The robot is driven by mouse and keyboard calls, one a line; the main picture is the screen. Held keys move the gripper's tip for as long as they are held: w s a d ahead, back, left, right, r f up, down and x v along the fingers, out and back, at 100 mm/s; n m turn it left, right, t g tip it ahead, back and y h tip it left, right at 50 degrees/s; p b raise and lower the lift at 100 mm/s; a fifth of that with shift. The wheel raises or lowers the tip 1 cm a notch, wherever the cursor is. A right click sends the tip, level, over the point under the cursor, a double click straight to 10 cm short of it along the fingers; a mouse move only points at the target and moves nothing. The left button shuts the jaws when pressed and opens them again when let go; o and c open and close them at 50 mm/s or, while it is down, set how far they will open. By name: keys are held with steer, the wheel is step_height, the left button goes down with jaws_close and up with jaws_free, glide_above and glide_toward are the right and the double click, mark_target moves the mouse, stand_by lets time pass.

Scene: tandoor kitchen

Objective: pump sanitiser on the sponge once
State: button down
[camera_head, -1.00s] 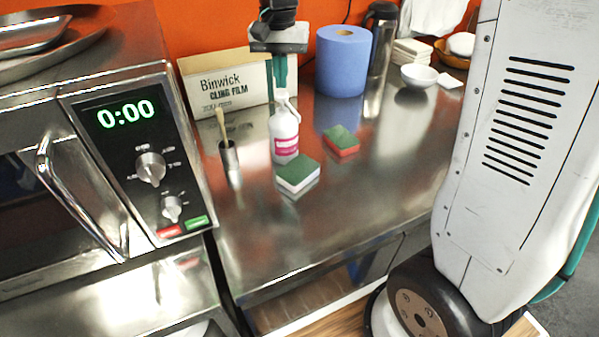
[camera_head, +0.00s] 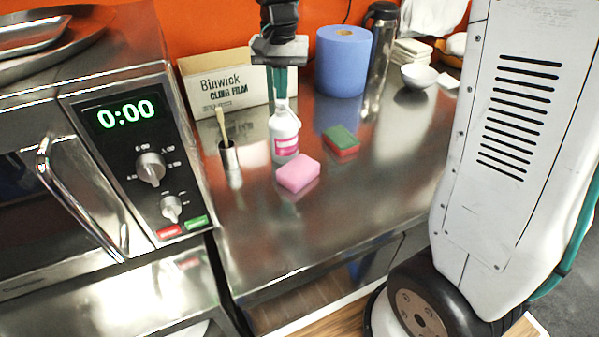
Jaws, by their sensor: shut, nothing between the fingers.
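The sanitiser bottle (camera_head: 284,135), white with a pink label, stands upright on the steel counter. The sponge (camera_head: 298,173), a pink block, lies on the counter just in front of the bottle. My gripper (camera_head: 280,92) points down directly above the bottle, with its teal fingers shut and nothing held. Its fingertips are at the pump head, which they mostly hide. They look to be touching it, but I cannot tell how far it is pressed.
A green and red sponge (camera_head: 341,140) lies right of the bottle. A small pot with a brush (camera_head: 229,157) stands to the left. Behind are a cling film box (camera_head: 225,88), a blue paper roll (camera_head: 342,62) and a flask (camera_head: 381,50). The front counter is clear.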

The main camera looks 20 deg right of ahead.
steer(key=shift+r, duration=1.4)
step_height(320, 180, up, 6)
stand_by(0.3)
stand_by(0.4)
steer(key=s+d+f+n, duration=0.1)
steer(key=s+f+n, duration=0.2)
steer(key=s, duration=1.2)
steer(key=s+d+f+n+t, duration=0.1)
steer(key=s+d+f+n, duration=0.1)
steer(key=s, duration=1.3)
steer(key=shift+d+f+n, duration=0.15)
steer(key=shift+f+n, duration=0.35)
steer(key=shift+f, duration=0.1)
